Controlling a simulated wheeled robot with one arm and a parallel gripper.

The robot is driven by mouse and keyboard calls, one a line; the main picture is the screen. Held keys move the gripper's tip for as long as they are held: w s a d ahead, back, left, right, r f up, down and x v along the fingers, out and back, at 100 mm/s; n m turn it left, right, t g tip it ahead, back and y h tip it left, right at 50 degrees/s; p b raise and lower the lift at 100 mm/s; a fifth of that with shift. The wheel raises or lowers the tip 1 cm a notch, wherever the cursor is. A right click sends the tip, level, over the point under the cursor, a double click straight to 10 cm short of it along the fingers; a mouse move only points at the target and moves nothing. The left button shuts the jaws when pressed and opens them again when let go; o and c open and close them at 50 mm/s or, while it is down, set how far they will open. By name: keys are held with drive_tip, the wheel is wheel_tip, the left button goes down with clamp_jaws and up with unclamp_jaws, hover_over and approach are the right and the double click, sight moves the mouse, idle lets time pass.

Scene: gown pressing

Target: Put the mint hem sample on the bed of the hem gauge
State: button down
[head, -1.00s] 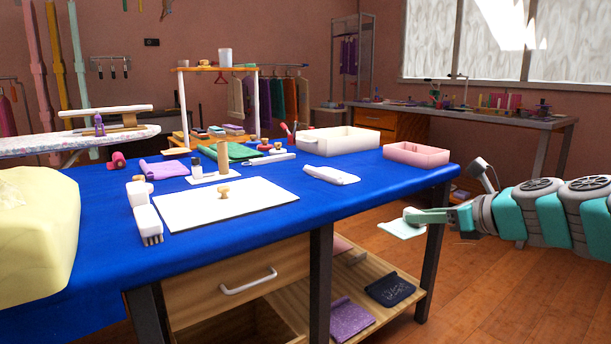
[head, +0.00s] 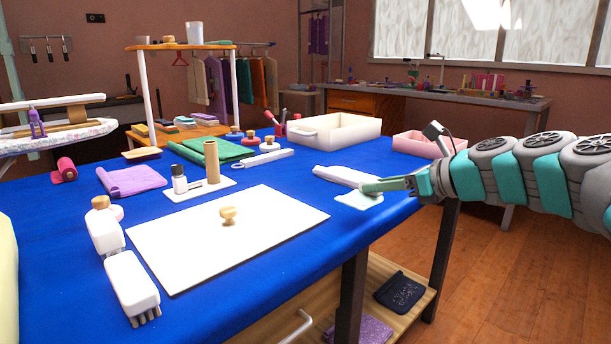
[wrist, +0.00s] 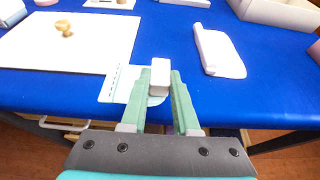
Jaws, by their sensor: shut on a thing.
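The mint hem sample (head: 358,200) is a thin pale sheet with a row of small marks along one side. My gripper (head: 372,187) is shut on it by a white block, seen between the fingers in the wrist view (wrist: 160,72). The sample (wrist: 122,84) is over the blue table near its front edge, close to the right side of a flat white board (head: 180,245) with a wooden knob (head: 229,215). I cannot tell surely which thing is the hem gauge; the board and a slim white slotted tool (head: 263,159) are both in view. The sample's height above the cloth is unclear.
A folded white cloth (head: 345,175) lies just behind the sample. A white tray (head: 340,133) and a pink tray (head: 418,143) stand at the back right. A post and bottle stand on a small white plate (head: 195,190). White brushes (head: 132,285) lie at left.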

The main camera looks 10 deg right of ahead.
hover_over(338, 192)
drive_tip(key=shift+f+p, duration=0.3)
drive_tip(key=shift+f, duration=2.2)
drive_tip(key=c, duration=0.7)
unclamp_jaws()
drive_tip(key=shift+f, duration=0.1)
drive_tip(key=shift+o, duration=0.2)
